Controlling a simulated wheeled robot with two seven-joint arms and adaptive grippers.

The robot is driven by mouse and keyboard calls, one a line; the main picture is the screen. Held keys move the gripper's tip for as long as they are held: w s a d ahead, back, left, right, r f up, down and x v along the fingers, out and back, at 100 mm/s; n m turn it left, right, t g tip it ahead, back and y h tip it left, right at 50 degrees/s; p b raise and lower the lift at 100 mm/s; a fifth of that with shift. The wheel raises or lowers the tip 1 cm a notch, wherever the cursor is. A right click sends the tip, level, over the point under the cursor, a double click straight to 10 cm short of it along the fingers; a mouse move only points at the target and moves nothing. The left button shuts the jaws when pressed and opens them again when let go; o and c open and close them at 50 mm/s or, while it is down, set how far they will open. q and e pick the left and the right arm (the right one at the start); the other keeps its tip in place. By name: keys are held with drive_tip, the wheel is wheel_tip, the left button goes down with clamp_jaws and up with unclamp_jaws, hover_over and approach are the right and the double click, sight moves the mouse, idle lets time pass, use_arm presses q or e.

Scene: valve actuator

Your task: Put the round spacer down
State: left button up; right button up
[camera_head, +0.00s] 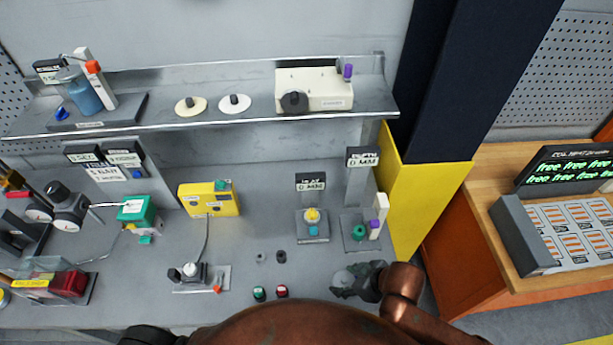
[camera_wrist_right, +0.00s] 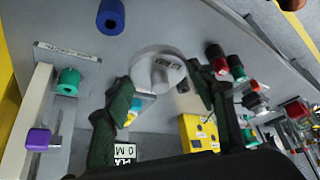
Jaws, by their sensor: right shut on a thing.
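My right gripper (camera_head: 348,280) is low over the front of the grey bench in the head view. In the right wrist view its dark green fingers (camera_wrist_right: 160,80) are shut on the round spacer (camera_wrist_right: 150,62), a pale disc with a short central stem. The spacer shows only as a small grey shape (camera_head: 342,278) in the head view. I cannot tell whether it touches the bench. My left gripper is not identifiable in either view.
Green (camera_head: 260,293) and red (camera_head: 281,291) buttons lie to the left. A blue cylinder (camera_wrist_right: 110,17) is near the spacer. Two discs (camera_head: 235,104) lie on the shelf.

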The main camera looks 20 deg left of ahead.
drive_tip(key=shift+s+a, duration=0.1)
drive_tip(key=shift+w+d+f, duration=0.15)
drive_tip(key=shift+w+d, duration=0.05)
drive_tip(key=shift+d, duration=0.05)
drive_tip(key=w+d+f, duration=0.2)
drive_tip(key=d, duration=0.1)
drive_tip(key=w+d+f, duration=0.2)
drive_tip(key=d+f, duration=0.1)
drive_tip(key=w+d+f+p, duration=0.1)
drive_tip(key=w+d+f, duration=0.1)
drive_tip(key=d+f, duration=0.1)
drive_tip(key=shift+w+d, duration=0.2)
drive_tip(key=shift+d, duration=0.35)
drive_tip(key=shift+w+d+f, duration=0.2)
drive_tip(key=shift+d+f, duration=0.15)
drive_tip(key=shift+f, duration=0.1)
drive_tip(key=f, duration=0.2)
drive_tip(key=f+p, duration=0.1)
drive_tip(key=shift+w+d+f, duration=0.1)
drive_tip(key=shift+w+d, duration=0.05)
drive_tip(key=shift+d, duration=0.1)
use_arm(q)
drive_tip(key=shift+s+r, duration=0.25)
drive_tip(key=shift+r, duration=0.25)
drive_tip(key=shift+s+r, duration=0.2)
drive_tip(key=shift+r, duration=0.25)
use_arm(e)
drive_tip(key=shift+f, duration=0.3)
drive_tip(key=shift+f, duration=0.1)
